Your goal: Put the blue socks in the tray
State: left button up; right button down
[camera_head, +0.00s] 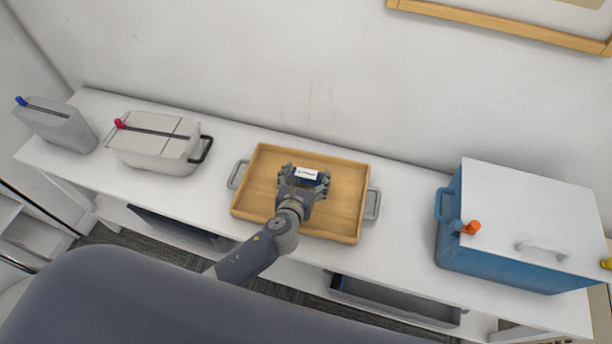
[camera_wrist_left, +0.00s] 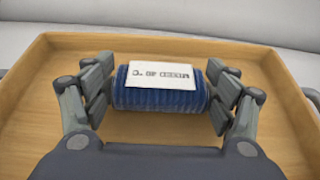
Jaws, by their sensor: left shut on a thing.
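The blue socks (camera_wrist_left: 160,99) are a rolled, ribbed bundle with a white printed label on top. My left gripper (camera_head: 304,180) is shut on the socks (camera_head: 322,181), with one finger at each end of the roll. In the left wrist view the left gripper (camera_wrist_left: 160,95) also shows around the bundle. The wooden tray (camera_head: 345,225), with a grey handle at each side, stands on the white shelf top. The gripper and socks are over the tray's middle; I cannot tell whether the socks touch its floor. The tray also shows in the left wrist view (camera_wrist_left: 40,110). My right gripper is out of view.
A blue cooler box (camera_head: 490,265) with a white lid stands at the right. A grey-white container (camera_head: 155,150) and a grey canister (camera_head: 60,125) stand at the left. The white shelf top (camera_head: 400,235) is bare between the tray and cooler.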

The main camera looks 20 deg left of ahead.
pick_arm(q)
jog(key=shift+f, duration=0.1)
jog(key=o, duration=1.1)
jog(key=shift+c, duration=0.2)
jog(key=shift+s+r, duration=0.2)
jog(key=shift+r, duration=0.05)
jog(key=p+v, duration=0.1)
jog(key=v, duration=1)
jog(key=shift+s+r, duration=0.15)
jog(key=shift+s, duration=0.15)
